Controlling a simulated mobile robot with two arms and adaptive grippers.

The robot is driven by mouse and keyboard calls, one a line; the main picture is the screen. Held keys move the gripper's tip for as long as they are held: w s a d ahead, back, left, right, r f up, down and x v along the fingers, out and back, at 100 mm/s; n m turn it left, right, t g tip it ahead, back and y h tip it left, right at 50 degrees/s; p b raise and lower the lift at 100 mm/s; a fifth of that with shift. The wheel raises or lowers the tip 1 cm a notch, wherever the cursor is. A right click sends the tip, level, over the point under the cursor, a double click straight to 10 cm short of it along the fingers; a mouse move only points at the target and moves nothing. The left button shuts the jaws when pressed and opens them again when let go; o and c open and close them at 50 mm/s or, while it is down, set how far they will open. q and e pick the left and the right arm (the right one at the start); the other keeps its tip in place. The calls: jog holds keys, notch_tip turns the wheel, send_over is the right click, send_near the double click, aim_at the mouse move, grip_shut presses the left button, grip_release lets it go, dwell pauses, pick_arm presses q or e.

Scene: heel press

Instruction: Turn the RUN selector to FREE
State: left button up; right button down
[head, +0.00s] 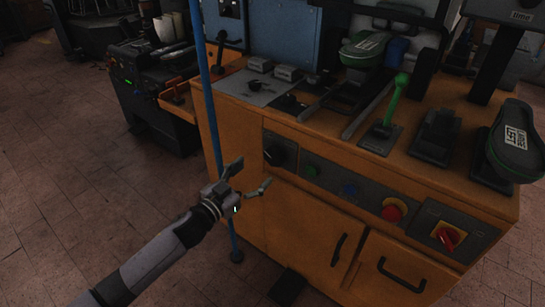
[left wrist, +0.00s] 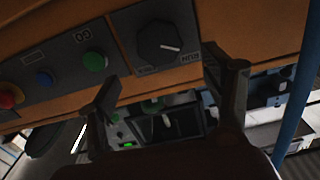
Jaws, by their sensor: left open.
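The selector is a black knob (head: 279,155) at the left end of the front control panel. In the left wrist view, which sees the panel upside down, the knob (left wrist: 158,42) has a white pointer line directed toward the RUN lettering at its lower right. A second small label at its lower left is too dim to read. My left gripper (head: 254,174) is open and empty, in front of the cabinet, below and left of the knob in the head view. Its fingers (left wrist: 167,78) are spread and apart from the knob. My right gripper is out of view.
The panel also carries a green button (head: 312,171), a blue button (head: 350,190), a red mushroom button (head: 394,210) and a red rotary switch (head: 449,237). A blue upright pole (head: 212,120) stands close beside my left gripper. Levers and shoe forms crowd the orange bench top.

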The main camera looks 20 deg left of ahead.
aim_at(272, 157)
pick_arm(q)
jog(key=x, duration=0.8)
jog(key=shift+w+d+b, duration=0.1)
jog(key=shift+w+b, duration=0.2)
jog(key=shift+w+d, duration=0.15)
jog(key=shift+w, duration=0.25)
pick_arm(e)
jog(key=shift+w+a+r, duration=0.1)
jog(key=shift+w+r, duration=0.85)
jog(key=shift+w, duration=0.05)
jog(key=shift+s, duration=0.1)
pick_arm(q)
jog(key=shift+c, duration=0.5)
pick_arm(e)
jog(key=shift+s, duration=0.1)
pick_arm(q)
jog(key=shift+c, duration=1.2)
jog(key=c, duration=0.6)
jog(key=shift+c, duration=1.1)
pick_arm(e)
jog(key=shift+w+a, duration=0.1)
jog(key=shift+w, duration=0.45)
